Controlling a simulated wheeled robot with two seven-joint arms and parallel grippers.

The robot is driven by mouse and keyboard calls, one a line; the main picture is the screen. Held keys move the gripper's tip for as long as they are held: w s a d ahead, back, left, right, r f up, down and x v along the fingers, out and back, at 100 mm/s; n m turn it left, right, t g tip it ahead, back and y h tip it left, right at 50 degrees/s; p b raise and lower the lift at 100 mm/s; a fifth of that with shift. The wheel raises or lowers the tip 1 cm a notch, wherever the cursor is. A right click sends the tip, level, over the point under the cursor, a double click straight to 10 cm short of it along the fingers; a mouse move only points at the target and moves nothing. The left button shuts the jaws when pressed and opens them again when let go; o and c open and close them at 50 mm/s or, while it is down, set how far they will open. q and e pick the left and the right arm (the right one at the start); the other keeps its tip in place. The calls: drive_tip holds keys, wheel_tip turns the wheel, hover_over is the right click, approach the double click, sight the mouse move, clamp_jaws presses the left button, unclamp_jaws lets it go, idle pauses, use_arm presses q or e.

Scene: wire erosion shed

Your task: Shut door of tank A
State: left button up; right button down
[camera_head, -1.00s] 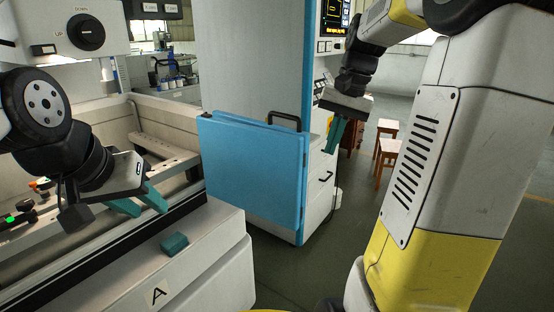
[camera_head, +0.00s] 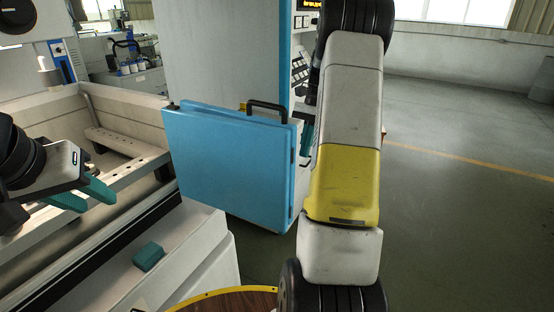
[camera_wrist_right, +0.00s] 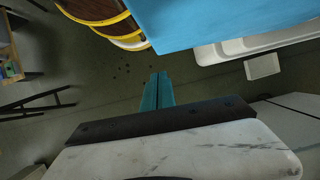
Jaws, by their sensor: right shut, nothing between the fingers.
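The blue door (camera_head: 225,165) of the tank stands open at the near right end of tank A (camera_head: 190,245), swung out from the opening, with a black handle (camera_head: 268,106) on its top edge. My right gripper (camera_head: 306,143) is just right of the door's outer edge, mostly hidden behind my right arm. In the right wrist view its teal fingers (camera_wrist_right: 158,80) are together and empty, with the blue door (camera_wrist_right: 215,18) above and right; contact with it cannot be told. My left gripper (camera_head: 98,200) hangs over the tank's front rim, fingers apart and empty.
A teal block (camera_head: 148,257) lies on the tank's front ledge. A tall grey cabinet panel (camera_head: 220,55) with blue edging and a control panel (camera_head: 300,70) stand behind the door. Open floor (camera_head: 455,200) lies to the right.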

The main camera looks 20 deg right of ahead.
drive_tip(key=s+a+f, duration=0.3)
drive_tip(key=a, duration=0.1)
drive_tip(key=shift+s+a+f, duration=0.15)
drive_tip(key=shift+s+f, duration=0.05)
drive_tip(key=shift+f, duration=0.05)
